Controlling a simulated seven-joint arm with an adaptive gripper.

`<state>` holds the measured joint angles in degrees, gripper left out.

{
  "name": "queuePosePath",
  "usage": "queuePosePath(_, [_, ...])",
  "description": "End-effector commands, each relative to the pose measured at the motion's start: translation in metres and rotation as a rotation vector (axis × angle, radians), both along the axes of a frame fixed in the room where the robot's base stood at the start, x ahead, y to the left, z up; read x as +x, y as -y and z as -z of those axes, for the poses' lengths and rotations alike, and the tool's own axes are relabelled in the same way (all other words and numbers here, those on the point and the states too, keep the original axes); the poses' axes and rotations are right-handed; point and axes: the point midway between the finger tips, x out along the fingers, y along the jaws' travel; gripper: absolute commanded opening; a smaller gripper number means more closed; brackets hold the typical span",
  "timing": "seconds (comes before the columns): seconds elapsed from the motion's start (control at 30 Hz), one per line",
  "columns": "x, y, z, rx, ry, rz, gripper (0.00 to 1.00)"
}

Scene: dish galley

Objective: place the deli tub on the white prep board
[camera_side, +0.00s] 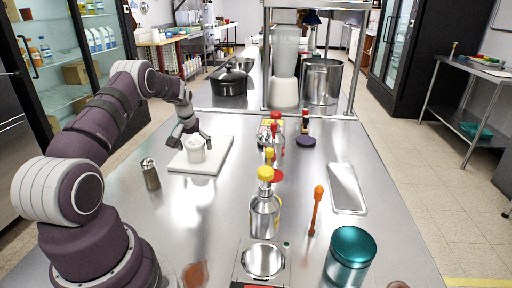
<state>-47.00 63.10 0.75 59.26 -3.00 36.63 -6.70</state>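The deli tub appears to be the small white tub (195,152), upright over the white prep board (218,158). It looks to rest on the board's left part, though its base blends into the white surface. My gripper (191,140) is at the tub's rim, its dark fingers spread to either side. The fingers look wider apart than the tub, with no clear contact. The far side of the tub is hidden.
A metal shaker (151,174) stands left of the board. A bottle with a yellow cap (265,215), an orange utensil (315,210), a metal tray (346,188) and a teal canister (350,258) stand or lie to the right. A blender (286,65) and black pot (230,82) are behind.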

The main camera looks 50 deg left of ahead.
Motion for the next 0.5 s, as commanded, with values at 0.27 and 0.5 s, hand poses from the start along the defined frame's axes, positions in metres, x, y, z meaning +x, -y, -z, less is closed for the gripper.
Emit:
queuePosePath(0.27, [0.000,0.000,0.000,0.000,0.000,0.000,0.89])
queuePosePath(0.5, [-0.002,0.003,-0.016,0.003,0.003,0.000,0.89])
